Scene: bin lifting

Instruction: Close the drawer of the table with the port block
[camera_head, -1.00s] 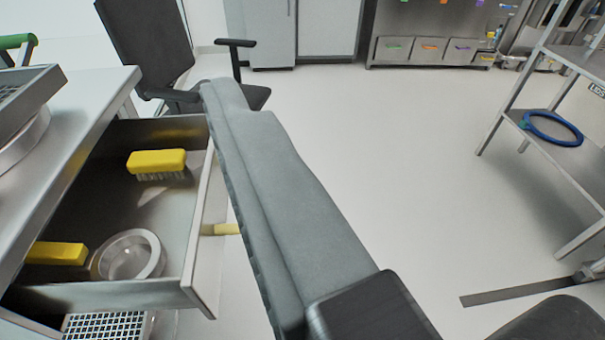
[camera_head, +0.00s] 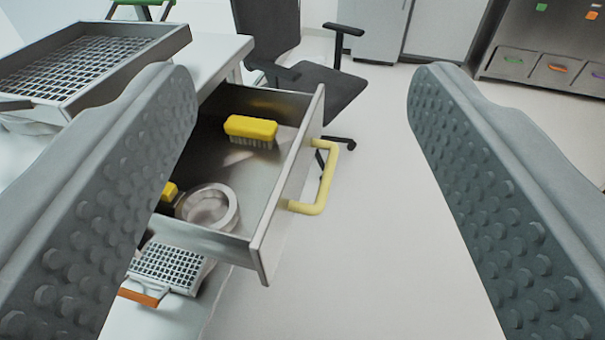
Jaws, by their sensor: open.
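The drawer (camera_head: 262,240) is pulled out from under the metal table (camera_head: 212,48) and stands open. It has a yellow handle (camera_head: 324,180) on its front. Inside lie a yellow brush (camera_head: 250,128), a round metal dish (camera_head: 208,207) and another yellow item (camera_head: 168,191), partly hidden by the left finger. My gripper (camera_head: 300,110) is open and empty, its two studded grey fingers wide apart on either side of the handle in the picture. The fingers do not visibly touch the drawer front. I cannot make out a port block.
A metal tray with a grid (camera_head: 88,68) sits on the table top. A black office chair (camera_head: 315,85) stands behind the drawer. A grid basket with an orange edge (camera_head: 168,268) is below the drawer. The floor right of the handle is clear.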

